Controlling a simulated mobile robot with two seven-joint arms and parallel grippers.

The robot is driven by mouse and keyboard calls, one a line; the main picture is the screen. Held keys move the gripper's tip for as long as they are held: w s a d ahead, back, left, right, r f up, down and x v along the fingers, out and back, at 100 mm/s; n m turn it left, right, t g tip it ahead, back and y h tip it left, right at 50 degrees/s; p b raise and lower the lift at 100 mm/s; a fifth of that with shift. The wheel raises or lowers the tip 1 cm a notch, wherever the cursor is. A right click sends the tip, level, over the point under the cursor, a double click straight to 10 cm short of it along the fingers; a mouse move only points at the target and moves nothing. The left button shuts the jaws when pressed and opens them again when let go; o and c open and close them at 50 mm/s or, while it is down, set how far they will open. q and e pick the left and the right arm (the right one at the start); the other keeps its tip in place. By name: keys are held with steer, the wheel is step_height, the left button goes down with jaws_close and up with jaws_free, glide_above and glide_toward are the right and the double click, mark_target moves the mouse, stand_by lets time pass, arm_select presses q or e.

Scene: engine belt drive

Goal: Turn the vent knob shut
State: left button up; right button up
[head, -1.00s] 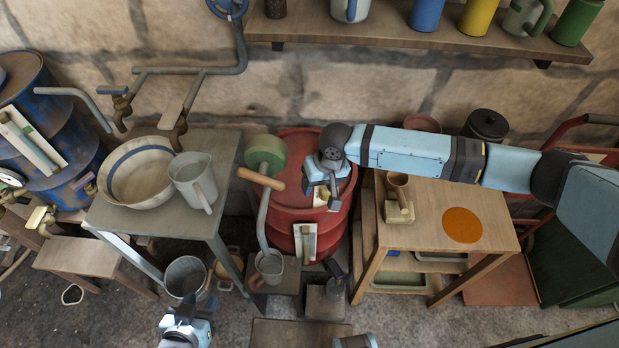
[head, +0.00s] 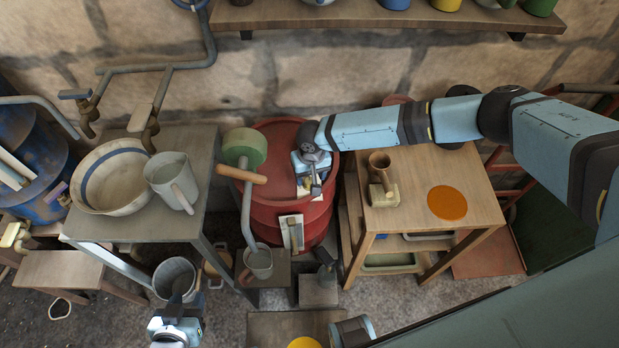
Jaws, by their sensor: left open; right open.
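The red drum (head: 265,208) stands upright between the two tables. My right gripper (head: 315,187) reaches in from the right and is over the front right part of the drum's top. It is open, pointing down. A pale plate (head: 303,190) shows partly beside its fingers on the drum's top. I cannot make out the vent knob; the gripper covers part of that area, and I cannot tell whether the fingers are around anything. My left gripper (head: 178,312) is open and low at the bottom left, near the grey bucket (head: 173,279), away from the drum.
A green-headed pump with a wooden handle (head: 246,175) stands close to the drum's left. The grey table (head: 205,160) at left holds a bowl (head: 113,200) and a jug (head: 170,170). A shelf overhangs behind.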

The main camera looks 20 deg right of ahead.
steer(key=shift+f, duration=1)
